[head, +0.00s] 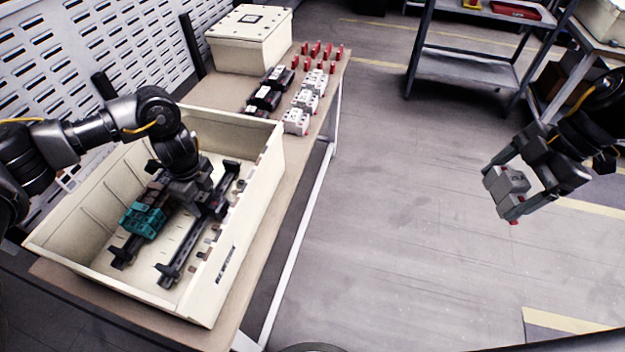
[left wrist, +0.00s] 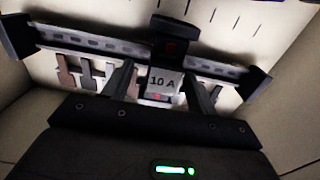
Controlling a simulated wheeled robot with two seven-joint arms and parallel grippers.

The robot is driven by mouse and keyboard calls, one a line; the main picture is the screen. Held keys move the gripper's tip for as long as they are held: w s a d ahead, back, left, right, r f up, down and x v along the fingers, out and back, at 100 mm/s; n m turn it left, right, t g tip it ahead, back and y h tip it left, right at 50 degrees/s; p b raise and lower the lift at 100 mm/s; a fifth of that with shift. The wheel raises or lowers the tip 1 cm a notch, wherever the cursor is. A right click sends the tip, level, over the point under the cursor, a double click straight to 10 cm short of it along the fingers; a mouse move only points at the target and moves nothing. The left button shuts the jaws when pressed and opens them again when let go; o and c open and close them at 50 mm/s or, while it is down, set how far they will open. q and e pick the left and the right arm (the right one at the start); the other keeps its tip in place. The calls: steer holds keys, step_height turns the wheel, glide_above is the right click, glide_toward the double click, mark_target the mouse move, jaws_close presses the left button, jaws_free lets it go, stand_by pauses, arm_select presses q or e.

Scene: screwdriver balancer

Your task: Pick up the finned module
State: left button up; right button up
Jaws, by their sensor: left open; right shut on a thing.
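My left gripper (head: 203,203) is low inside the cream box and open over the right-hand rail (head: 182,250). In the left wrist view its two fingers (left wrist: 162,84) stand on either side of a grey and black module (left wrist: 167,50) marked "10 A", which sits at the rail; contact is not clear. My right gripper (head: 527,178) is shut on a light grey module (head: 507,184) with a red part, held over the floor at the right. Several black modules (head: 264,98) stand on the table; I cannot make out fins on them.
The cream box (head: 258,190) has high walls around my left gripper. Teal blocks (head: 143,221) sit on the left rail. White modules (head: 296,121), small red parts (head: 314,50) and a closed cream box (head: 250,52) are further back on the table.

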mark_target(202, 196)
arm_select(q)
steer(key=shift+w+a+f, duration=0.1)
steer(key=shift+w+f, duration=0.1)
steer(key=shift+f, duration=0.45)
steer(key=shift+w+f, duration=0.2)
steer(key=shift+f, duration=0.4)
arm_select(e)
steer(key=shift+w+a+f, duration=0.1)
steer(key=shift+w+f, duration=0.15)
steer(key=shift+w, duration=0.3)
arm_select(q)
steer(key=shift+s+r, duration=0.2)
steer(key=shift+s, duration=0.15)
arm_select(e)
steer(key=shift+s+r, duration=0.15)
steer(key=shift+s, duration=0.35)
arm_select(q)
steer(key=shift+w+f, duration=0.1)
steer(key=shift+w, duration=0.1)
steer(key=c, duration=0.7)
arm_select(e)
steer(key=shift+w, duration=0.25)
arm_select(q)
jaws_close()
